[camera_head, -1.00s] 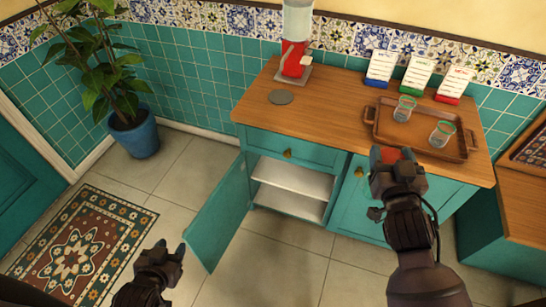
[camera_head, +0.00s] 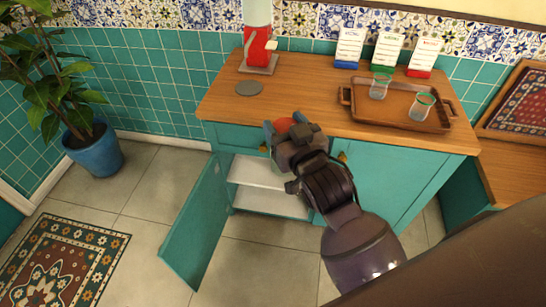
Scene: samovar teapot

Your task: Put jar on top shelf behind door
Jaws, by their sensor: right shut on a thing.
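My right gripper (camera_head: 287,133) is shut on a jar with a red lid (camera_head: 284,125). Most of the jar is hidden by the gripper; a pale bit shows below the fingers. The gripper is in front of the teal cabinet, over the drawer front and the upper right of the opening in the picture. The cabinet's left door (camera_head: 196,228) stands swung open to the left. Behind it are a white top shelf (camera_head: 252,172) and a lower shelf (camera_head: 268,203), both bare where visible. My left gripper is out of view.
The wooden counter (camera_head: 305,95) holds a red dispenser (camera_head: 258,45), a grey disc (camera_head: 249,88), a brown tray (camera_head: 345,97) with two glasses, and three small boxes. A potted plant (camera_head: 92,150) and a patterned rug (camera_head: 65,255) are at left. The floor before the open door is clear.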

